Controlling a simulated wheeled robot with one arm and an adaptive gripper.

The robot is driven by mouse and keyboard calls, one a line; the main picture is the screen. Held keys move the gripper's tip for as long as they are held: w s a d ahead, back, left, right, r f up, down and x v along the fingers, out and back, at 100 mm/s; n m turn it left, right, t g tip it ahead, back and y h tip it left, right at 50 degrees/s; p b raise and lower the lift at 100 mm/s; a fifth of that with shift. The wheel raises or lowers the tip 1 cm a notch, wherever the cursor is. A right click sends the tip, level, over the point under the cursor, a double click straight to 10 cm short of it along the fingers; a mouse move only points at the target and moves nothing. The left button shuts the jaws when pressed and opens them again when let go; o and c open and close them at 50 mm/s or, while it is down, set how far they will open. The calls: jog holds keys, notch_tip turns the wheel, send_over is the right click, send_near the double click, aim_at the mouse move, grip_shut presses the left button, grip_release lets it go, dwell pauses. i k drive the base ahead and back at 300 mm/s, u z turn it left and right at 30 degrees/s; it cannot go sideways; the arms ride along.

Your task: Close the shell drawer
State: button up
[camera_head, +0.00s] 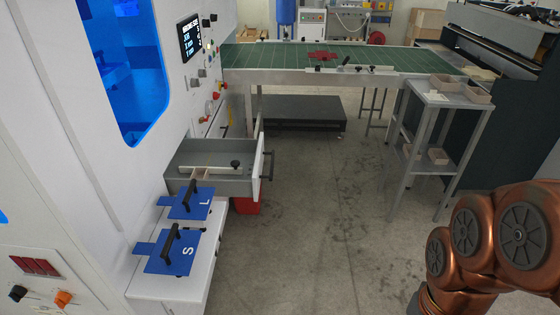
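The shell drawer (212,158) is a grey open drawer standing out to the right from the white machine at the left middle. Its front panel (259,157) carries a dark bar handle (269,165) on the outer side. A pale strip and a dark knob lie inside it. My copper-coloured arm shows at the lower right, well apart from the drawer. My gripper is outside the picture.
Two blue plates marked L (200,201) and S (183,250) lie on a white ledge before the drawer. A red bin (247,205) stands below it. A green-topped conveyor table (270,58) and a grey shelf stand (420,125) stand beyond. The middle floor is clear.

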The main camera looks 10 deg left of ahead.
aim_at(191, 152)
jog(key=z, duration=0.25)
jog(key=i, duration=0.95)
jog(key=u, duration=0.6)
jog(key=i, duration=0.75)
jog(key=u, duration=1.05)
jog(key=i, duration=0.2)
jog(key=z, duration=1.75)
jog(key=k, duration=1.1)
jog(key=u, duration=1.9)
